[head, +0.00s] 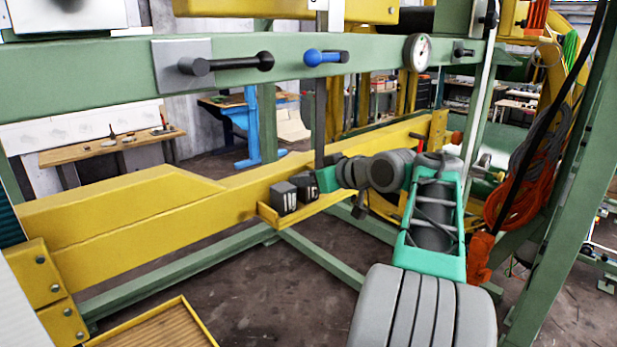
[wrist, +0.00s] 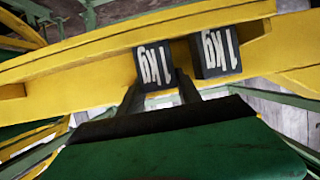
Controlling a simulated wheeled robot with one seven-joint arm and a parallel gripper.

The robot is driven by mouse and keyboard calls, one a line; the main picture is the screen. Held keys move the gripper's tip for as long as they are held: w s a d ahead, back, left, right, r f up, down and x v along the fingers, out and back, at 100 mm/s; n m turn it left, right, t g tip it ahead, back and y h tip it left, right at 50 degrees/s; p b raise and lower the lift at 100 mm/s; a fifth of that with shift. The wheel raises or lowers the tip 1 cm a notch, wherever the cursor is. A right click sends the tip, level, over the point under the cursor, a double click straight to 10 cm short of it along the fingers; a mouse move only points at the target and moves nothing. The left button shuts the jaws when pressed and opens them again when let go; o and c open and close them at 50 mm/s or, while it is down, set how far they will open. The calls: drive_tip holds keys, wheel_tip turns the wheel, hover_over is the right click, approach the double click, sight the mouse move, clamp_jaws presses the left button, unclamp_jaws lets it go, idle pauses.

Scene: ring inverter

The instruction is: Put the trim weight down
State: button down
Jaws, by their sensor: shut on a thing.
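Two dark block weights marked 1kg are at the yellow tray. In the wrist view, my gripper (wrist: 159,84) has its two fingers on either side of the left weight (wrist: 154,62) and is shut on it. The other weight (wrist: 214,52) is close beside it on the right, outside the fingers. In the head view, my gripper (head: 320,182) reaches in from the right to the right-hand weight (head: 306,186), which looks like the held trim weight. The other weight (head: 284,198) stands just left of it. I cannot tell whether the held weight touches the tray floor.
The narrow yellow tray (head: 318,212) has a low front lip and runs along a yellow beam (head: 130,215). Above is a green rail (head: 380,52) with a black handle (head: 235,63), a blue handle (head: 325,57) and a gauge (head: 417,52). A ribbed yellow tray (head: 155,328) is lower left.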

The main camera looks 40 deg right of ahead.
drive_tip(key=c, duration=0.8)
unclamp_jaws()
drive_tip(key=shift+d+f, duration=0.1)
drive_tip(key=shift+s, duration=0.1)
drive_tip(key=shift+r, duration=0.3)
drive_tip(key=v, duration=1.2)
drive_tip(key=shift+f, duration=0.2)
